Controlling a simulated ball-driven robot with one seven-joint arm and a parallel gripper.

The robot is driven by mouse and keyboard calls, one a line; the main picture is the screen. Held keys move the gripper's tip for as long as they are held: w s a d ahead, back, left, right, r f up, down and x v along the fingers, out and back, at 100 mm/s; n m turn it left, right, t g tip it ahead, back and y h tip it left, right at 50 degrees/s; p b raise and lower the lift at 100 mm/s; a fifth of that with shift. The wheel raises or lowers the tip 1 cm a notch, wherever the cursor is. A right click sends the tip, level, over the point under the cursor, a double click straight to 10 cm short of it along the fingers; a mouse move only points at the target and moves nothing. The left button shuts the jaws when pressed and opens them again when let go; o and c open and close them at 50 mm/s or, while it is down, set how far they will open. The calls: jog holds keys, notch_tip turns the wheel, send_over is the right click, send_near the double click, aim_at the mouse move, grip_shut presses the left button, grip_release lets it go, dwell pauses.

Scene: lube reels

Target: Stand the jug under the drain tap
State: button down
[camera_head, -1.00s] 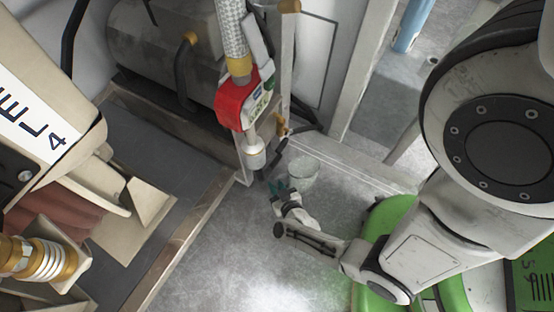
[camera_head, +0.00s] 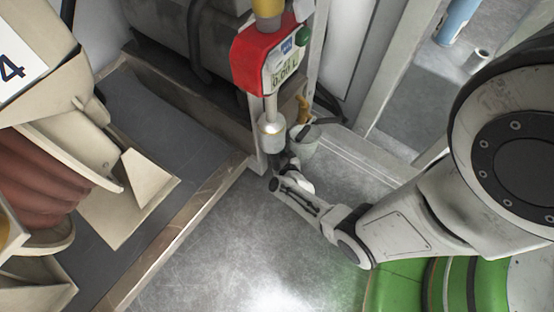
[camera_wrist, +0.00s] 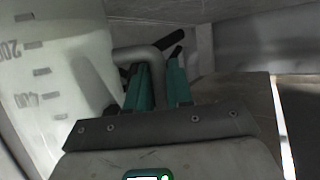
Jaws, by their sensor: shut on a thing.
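The jug (camera_head: 304,144) is a pale translucent vessel with measuring marks. In the head view it is just below the brass drain tap (camera_head: 303,108), close to the frame post; whether its mouth is exactly under the outlet cannot be told. The jug (camera_wrist: 48,85) fills the left of the wrist view and looks near upright. My gripper (camera_wrist: 160,78) has its teal fingers shut on the jug's grey handle. In the head view my gripper (camera_head: 286,164) is partly hidden by my wrist. Whether the jug touches the floor is unclear.
A red meter (camera_head: 264,58) with a white nozzle (camera_head: 271,132) hangs just left of the tap and jug. A frame post and ledge (camera_head: 190,222) border the left. A blue cylinder (camera_head: 460,18) and a small cup (camera_head: 477,61) are back right. Floor in front is clear.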

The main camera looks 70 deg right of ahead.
jog(key=shift+w+d+f+b, duration=0.3)
jog(key=shift+f+b, duration=0.2)
jog(key=shift+f, duration=0.1)
notch_tip(320, 180, down, 3)
jog(key=b, duration=0.3)
jog(key=shift+w+d+f, duration=0.1)
jog(key=shift+d, duration=0.05)
jog(key=c, duration=1)
grip_release()
